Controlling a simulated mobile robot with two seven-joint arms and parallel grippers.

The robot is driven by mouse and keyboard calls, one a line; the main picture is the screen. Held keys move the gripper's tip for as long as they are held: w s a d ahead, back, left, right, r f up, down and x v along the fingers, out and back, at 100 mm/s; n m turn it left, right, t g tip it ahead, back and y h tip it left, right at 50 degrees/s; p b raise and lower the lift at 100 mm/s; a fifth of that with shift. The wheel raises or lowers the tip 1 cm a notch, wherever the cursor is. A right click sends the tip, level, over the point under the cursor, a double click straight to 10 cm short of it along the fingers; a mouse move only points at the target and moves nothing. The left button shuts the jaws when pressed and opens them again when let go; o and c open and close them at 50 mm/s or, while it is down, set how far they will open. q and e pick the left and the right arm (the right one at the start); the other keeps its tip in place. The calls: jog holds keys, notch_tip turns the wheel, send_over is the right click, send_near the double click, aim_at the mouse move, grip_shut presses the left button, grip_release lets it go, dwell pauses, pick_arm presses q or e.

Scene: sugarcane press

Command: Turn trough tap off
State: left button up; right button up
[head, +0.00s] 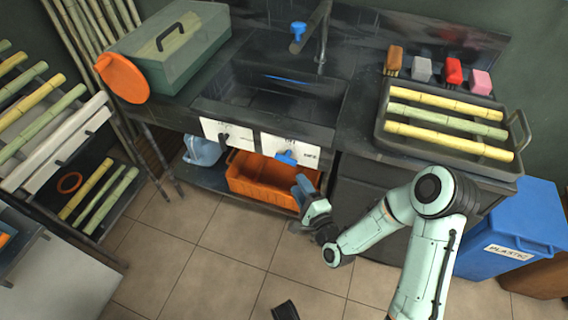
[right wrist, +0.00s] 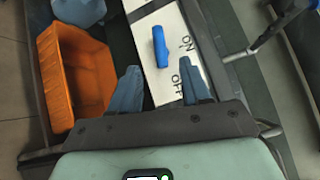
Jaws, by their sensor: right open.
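The trough (head: 280,90) is a dark basin with a grey faucet (head: 322,45) at its back. A blue knob (head: 298,29) shows by the faucet's end. On its front, a white right-hand panel (head: 305,153) carries a blue lever (head: 286,158). In the right wrist view the blue lever (right wrist: 160,46) lies beside the word ON, with OFF printed nearer my fingers. My right gripper (head: 301,186) is below and in front of this panel. Its fingers (right wrist: 160,87) are open and empty, apart from the lever.
A left white panel (head: 226,133) has a dark lever. An orange crate (head: 262,181) and a blue jug (head: 203,150) sit on the shelf below. A tray (head: 388,139) of cane stands right of the trough, a blue bin (head: 520,225) farther right. The tiled floor in front is mostly clear.

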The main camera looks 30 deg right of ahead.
aim_at(284, 161)
jog(key=w, duration=0.3)
jog(key=w+b, duration=0.1)
jog(key=w, duration=0.3)
jog(key=w+d, duration=0.1)
jog(key=w, duration=0.2)
jog(key=shift+w+f+b, duration=0.15)
jog(key=shift+w+b, duration=0.25)
pick_arm(q)
jog(key=w, duration=0.1)
jog(key=w+a+f, duration=0.1)
jog(key=f+t, duration=0.1)
jog(key=shift+w+a, duration=0.25)
jog(key=shift+w, duration=0.15)
pick_arm(e)
grip_shut()
